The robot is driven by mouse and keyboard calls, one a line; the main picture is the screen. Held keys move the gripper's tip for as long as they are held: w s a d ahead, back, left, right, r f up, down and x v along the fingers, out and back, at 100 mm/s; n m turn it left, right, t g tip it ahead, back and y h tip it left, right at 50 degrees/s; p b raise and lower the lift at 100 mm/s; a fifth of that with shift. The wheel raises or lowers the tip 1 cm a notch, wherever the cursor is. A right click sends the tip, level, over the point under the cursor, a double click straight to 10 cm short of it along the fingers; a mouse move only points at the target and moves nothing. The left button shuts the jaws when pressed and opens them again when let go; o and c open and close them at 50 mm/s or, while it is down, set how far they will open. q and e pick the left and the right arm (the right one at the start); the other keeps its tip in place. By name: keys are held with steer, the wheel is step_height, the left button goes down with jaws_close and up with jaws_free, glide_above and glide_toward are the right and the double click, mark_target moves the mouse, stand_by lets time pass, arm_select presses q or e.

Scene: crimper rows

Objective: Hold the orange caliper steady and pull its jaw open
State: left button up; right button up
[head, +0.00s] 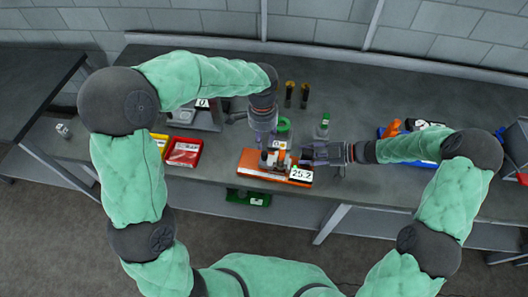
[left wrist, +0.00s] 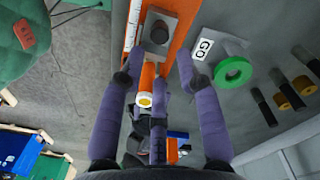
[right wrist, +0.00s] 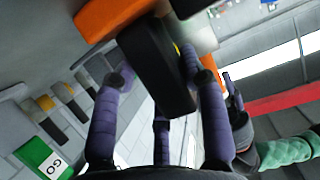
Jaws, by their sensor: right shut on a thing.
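The orange caliper (head: 250,160) lies on the grey bench in front of me, its display reading 25.2 (head: 301,174). In the left wrist view its orange bar (left wrist: 178,40) carries a grey block with a dark knob (left wrist: 158,33). My left gripper (head: 265,138) hangs above the caliper from behind. Its purple fingers (left wrist: 160,62) are spread around the bar, and contact cannot be made out. My right gripper (head: 308,153) reaches in from the right, shut on a black block (right wrist: 158,65) beside the caliper's orange part (right wrist: 108,18); the block looks like its sliding jaw.
A green ring gauge (head: 283,125) with a GO label stands just behind the caliper. A red tray (head: 184,153) is at left, a blue tray (head: 425,140) at right.

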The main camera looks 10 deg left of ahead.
mark_target(264, 153)
arm_select(q)
step_height(264, 153, down, 8)
steer(key=shift+s+d+f, duration=0.1)
steer(key=shift+s+f, duration=0.05)
steer(key=shift+f, duration=0.05)
